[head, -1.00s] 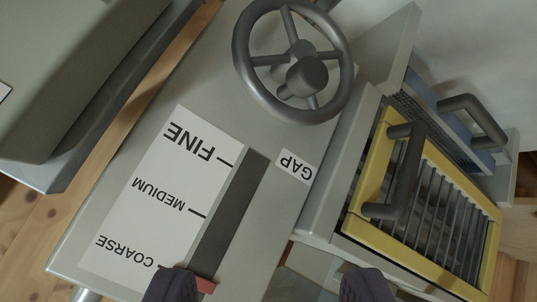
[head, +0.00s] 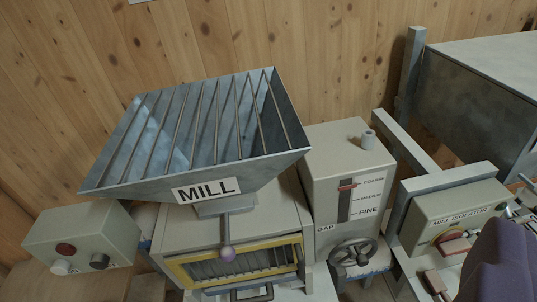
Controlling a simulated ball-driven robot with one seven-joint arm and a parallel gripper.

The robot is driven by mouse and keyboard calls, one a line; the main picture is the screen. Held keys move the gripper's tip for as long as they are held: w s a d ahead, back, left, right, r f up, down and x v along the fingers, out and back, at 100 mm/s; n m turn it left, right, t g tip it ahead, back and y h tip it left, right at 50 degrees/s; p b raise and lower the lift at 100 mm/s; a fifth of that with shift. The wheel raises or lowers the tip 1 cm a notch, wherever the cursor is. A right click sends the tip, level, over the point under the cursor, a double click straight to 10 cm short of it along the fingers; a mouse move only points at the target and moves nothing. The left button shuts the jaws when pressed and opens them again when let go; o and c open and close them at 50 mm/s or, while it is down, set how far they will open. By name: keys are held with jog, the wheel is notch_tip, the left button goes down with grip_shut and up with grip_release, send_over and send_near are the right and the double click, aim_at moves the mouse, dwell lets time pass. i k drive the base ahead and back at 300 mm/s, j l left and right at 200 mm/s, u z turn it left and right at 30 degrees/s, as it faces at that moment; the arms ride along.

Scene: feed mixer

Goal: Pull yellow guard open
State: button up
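The yellow guard (head: 238,264) is a yellow frame with dark bars across its opening. It sits at the front of the mill body, low in the picture and below the hopper. A dark handle (head: 251,293) shows under it, partly cut off by the bottom edge. A lever with a purple-grey knob (head: 228,253) hangs in front of the guard's upper edge. A dark purple part of my gripper (head: 497,268) shows at the bottom right, well to the right of the guard and apart from it. Its other finger is not visible, so its opening cannot be told.
A barred hopper (head: 200,190) marked MILL stands above the guard. Right of it are the gap scale box (head: 347,190), with a red pointer near COARSE, and a handwheel (head: 353,252). A mill isolator box (head: 455,218) is near my gripper. A button box (head: 82,240) is left.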

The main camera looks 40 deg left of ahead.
aim_at(173, 263)
jog(key=u, duration=1.1)
jog(key=i+j+z, duration=0.25)
jog(key=i+j, duration=0.15)
jog(key=i, duration=0.15)
